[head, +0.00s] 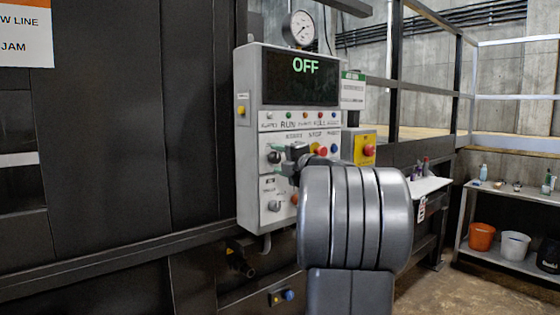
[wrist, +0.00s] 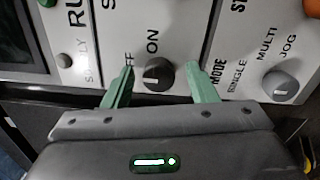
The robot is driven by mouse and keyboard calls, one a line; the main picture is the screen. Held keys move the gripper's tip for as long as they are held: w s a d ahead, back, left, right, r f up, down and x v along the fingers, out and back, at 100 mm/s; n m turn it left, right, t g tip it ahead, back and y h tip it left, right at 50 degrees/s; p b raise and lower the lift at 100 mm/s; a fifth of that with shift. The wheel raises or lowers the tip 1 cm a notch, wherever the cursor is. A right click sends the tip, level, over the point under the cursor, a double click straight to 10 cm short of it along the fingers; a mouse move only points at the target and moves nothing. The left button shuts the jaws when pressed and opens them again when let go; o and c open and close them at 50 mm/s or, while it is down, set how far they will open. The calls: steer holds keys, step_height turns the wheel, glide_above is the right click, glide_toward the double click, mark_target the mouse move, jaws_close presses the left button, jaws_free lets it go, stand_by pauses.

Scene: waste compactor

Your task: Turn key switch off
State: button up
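The grey control panel (head: 250,190) stands on the dark machine, and its display (head: 302,78) reads OFF. The key switch (wrist: 158,74) is a dark round knob between a partly covered label ending in "FF" and the label "ON". A light mark lies across its face toward the left in the wrist view; its exact setting is hard to tell. The key switch also shows in the head view (head: 274,157). My gripper (wrist: 160,76) is open, with one green finger on each side of the knob and gaps between. In the head view my gripper (head: 283,158) is at the panel face.
The mode selector (wrist: 280,86) with a "JOG" label sits right of the key switch in the wrist view. Below the key switch is another knob (head: 274,206). A yellow box with a red button (head: 368,150) stands right of the panel. A gauge (head: 300,28) tops it.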

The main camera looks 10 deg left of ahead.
steer(key=b+v, duration=0.1)
steer(key=v, duration=1.3)
steer(key=shift+b, duration=0.3)
steer(key=shift+w, duration=0.15)
steer(key=p+x, duration=0.1)
steer(key=x, duration=1.3)
steer(key=shift+r+p, duration=0.1)
steer(key=shift+p, duration=0.2)
steer(key=shift+s+d, duration=0.1)
steer(key=shift+s, duration=0.1)
